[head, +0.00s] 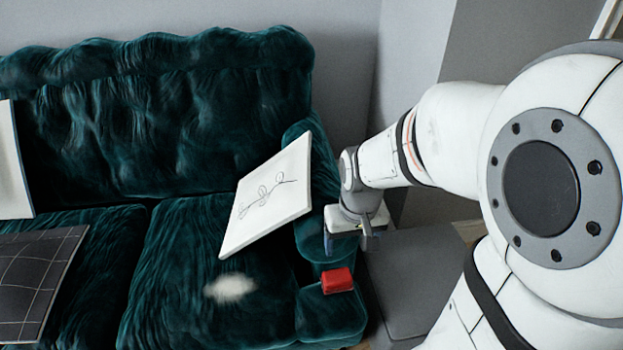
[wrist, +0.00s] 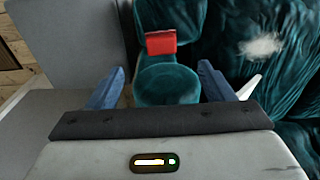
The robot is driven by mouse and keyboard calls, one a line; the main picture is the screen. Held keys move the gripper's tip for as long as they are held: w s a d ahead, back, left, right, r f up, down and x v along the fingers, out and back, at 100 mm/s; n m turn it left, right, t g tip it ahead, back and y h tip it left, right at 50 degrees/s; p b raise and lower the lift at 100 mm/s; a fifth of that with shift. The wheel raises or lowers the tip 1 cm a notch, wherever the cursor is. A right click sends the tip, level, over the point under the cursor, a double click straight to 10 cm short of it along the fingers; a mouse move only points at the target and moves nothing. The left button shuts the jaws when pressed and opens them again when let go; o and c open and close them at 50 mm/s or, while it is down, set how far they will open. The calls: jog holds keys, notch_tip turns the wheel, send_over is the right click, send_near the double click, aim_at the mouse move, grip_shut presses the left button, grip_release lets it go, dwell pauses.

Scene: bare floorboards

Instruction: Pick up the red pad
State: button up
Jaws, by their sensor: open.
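The red pad (head: 337,280) is a small red block lying on top of the front end of the green velvet sofa's right arm. It also shows in the wrist view (wrist: 161,42), beyond my fingertips and between their lines. My gripper (head: 346,243) is above the sofa arm, a little behind the red pad in the head view. Its two blue fingers stand wide apart in the wrist view (wrist: 160,86), with nothing between them but the sofa arm below. The gripper is open and empty, apart from the pad.
The green sofa (head: 170,240) fills the left and middle. A white cushion with a line drawing (head: 268,195) leans close beside my gripper. A dark grid-patterned cushion (head: 38,280) and a pale fluffy patch (head: 230,289) lie on the seat. A grey block (head: 415,270) stands right of the sofa.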

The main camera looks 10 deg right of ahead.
aim_at(337, 276)
jog(key=o, duration=0.5)
jog(key=shift+g, duration=0.4)
jog(key=w+f+b, duration=0.1)
jog(key=w+f, duration=0.1)
jog(key=f, duration=0.4)
jog(key=w+f+b, duration=0.2)
jog(key=f, duration=0.5)
jog(key=w+f+b, duration=0.2)
jog(key=f, duration=0.4)
jog(key=shift+w+f, duration=0.1)
jog(key=shift+f, duration=0.15)
jog(key=shift+c, duration=0.2)
jog(key=shift+w+f+b, duration=0.25)
jog(key=shift+f+b, duration=0.45)
jog(key=shift+f, duration=0.55)
jog(key=shift+w+f+b, duration=0.2)
jog(key=shift+f+b, duration=0.5)
jog(key=shift+f, duration=0.5)
